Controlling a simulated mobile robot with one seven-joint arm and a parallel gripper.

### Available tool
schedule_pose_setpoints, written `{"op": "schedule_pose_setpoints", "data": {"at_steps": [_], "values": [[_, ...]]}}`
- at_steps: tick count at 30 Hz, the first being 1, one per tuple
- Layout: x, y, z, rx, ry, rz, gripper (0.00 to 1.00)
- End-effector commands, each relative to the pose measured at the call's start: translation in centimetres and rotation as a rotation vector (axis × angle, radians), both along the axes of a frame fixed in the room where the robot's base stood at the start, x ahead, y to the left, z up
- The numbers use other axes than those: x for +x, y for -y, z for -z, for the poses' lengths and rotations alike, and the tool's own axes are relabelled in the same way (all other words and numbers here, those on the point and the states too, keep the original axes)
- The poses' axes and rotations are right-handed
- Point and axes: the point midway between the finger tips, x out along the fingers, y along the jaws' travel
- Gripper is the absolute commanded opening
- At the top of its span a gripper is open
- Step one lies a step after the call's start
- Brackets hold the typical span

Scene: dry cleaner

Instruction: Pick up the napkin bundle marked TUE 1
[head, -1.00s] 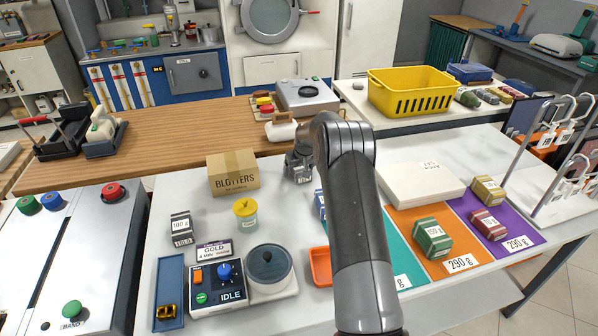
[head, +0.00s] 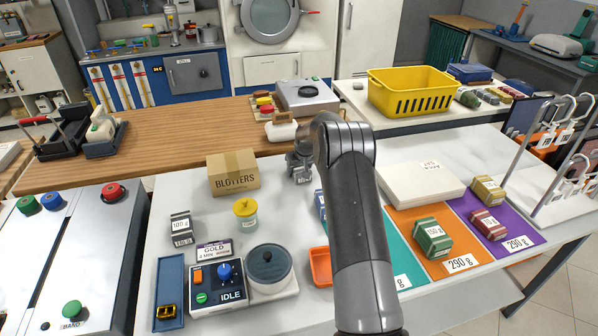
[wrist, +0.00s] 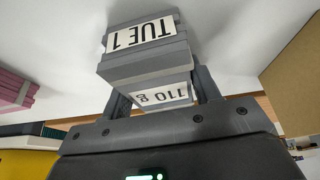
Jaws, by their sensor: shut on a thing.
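The grey napkin bundle marked TUE 1 (wrist: 150,55) fills the middle of the wrist view. My gripper (wrist: 160,95) is shut on this bundle, with a finger on each side. In the head view my gripper (head: 300,168) points down at the white table, right of the BLOTTERS box, and my arm hides part of the area. Whether the bundle touches the table cannot be told.
The BLOTTERS box (head: 233,172) stands close to the left of my gripper. Right are coloured mats with bundles (head: 433,236) and a white slab (head: 420,184).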

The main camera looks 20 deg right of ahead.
Motion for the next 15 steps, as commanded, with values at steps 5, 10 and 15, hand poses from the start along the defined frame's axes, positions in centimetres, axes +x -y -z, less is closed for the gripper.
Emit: {"op": "schedule_pose_setpoints", "data": {"at_steps": [5,10,15], "values": [[0.0,0.0,0.0,0.000,0.000,0.000,0.32],[0.0,0.0,-0.1,0.000,0.000,0.000,0.32],[0.0,0.0,-1.3,0.000,0.002,0.000,0.32]]}}
